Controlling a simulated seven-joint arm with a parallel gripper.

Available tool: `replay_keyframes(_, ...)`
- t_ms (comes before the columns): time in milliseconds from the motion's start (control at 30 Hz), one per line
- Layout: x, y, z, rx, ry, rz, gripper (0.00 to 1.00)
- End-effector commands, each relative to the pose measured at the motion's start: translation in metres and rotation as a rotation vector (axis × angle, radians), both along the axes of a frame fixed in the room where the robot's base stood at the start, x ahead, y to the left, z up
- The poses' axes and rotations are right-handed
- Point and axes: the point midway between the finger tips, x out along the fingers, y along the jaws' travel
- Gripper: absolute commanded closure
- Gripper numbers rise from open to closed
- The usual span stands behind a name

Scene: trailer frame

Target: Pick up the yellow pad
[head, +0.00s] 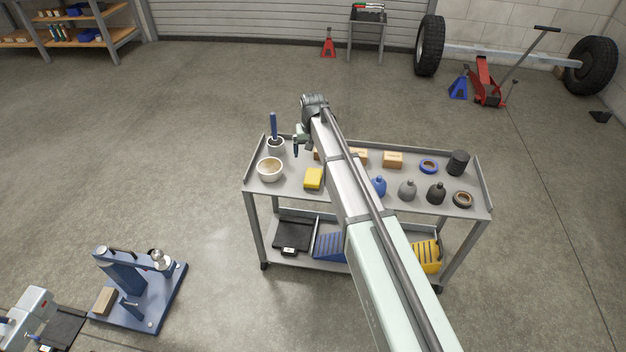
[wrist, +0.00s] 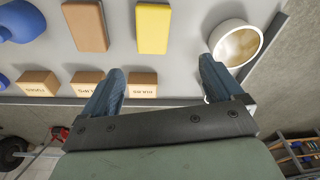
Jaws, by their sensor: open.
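The yellow pad (head: 314,178) lies on the top shelf of the cart (head: 376,201), between the cream bowl (head: 270,169) and my arm. In the wrist view the yellow pad (wrist: 153,28) is beyond the fingertips, with a brown pad (wrist: 86,26) to its left. My gripper (wrist: 161,68) is open, with two blue fingers spread wide and nothing between them. In the head view my gripper (head: 297,147) is above the back left part of the cart, behind the pad and apart from it.
A grey cup with a blue rod (head: 275,144) stands at the back left. The bowl (wrist: 237,43) is close to the right finger. Small cardboard boxes (head: 393,159) line the back; several bottles (head: 408,190) and tape rolls (head: 429,166) stand right of my arm. The cart has raised edges.

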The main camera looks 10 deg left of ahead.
Motion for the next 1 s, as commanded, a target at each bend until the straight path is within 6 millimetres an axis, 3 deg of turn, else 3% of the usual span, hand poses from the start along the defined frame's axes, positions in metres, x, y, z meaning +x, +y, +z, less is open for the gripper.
replay_keyframes(33, 0.018, 0.007, 0.002, -0.004, 0.019, -0.024, 0.06)
replay_keyframes(133, 0.025, 0.01, -0.002, -0.016, 0.067, -0.084, 0.06)
replay_keyframes(300, 0.01, 0.004, -0.003, -0.039, 0.14, -0.205, 0.06)
replay_keyframes(467, 0.008, 0.003, -0.007, -0.041, 0.153, -0.257, 0.06)
replay_keyframes(1000, 0.009, 0.002, -0.083, -0.04, 0.151, -0.26, 0.06)
